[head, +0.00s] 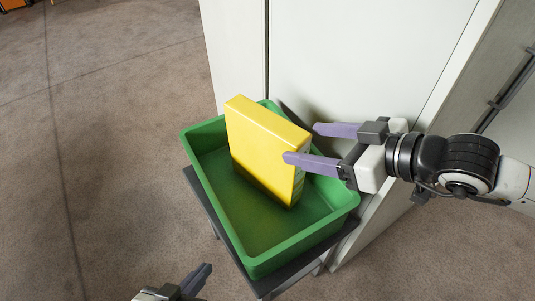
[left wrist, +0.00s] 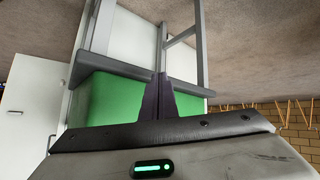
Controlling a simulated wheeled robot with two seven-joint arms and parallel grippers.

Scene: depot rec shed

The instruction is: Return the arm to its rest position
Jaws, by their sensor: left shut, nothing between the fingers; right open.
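A yellow box (head: 262,148) stands slightly tilted inside a green tub (head: 265,262). My right gripper (head: 302,143) comes in from the right with its purple fingers spread and nothing between them. Its lower fingertip overlaps the box's right edge in the head view; I cannot tell whether it touches. My left gripper (head: 205,272) is low at the bottom edge of the head view, in front of the tub and apart from it. In the left wrist view its fingers (left wrist: 160,80) are together and empty, with the green tub (left wrist: 105,100) beyond them.
The tub sits on a dark stand (head: 208,198) with thin legs. A pale cabinet (head: 345,60) rises close behind it. Open carpet (head: 90,160) lies to the left. The left wrist view also shows a brick wall (left wrist: 295,135) at the right.

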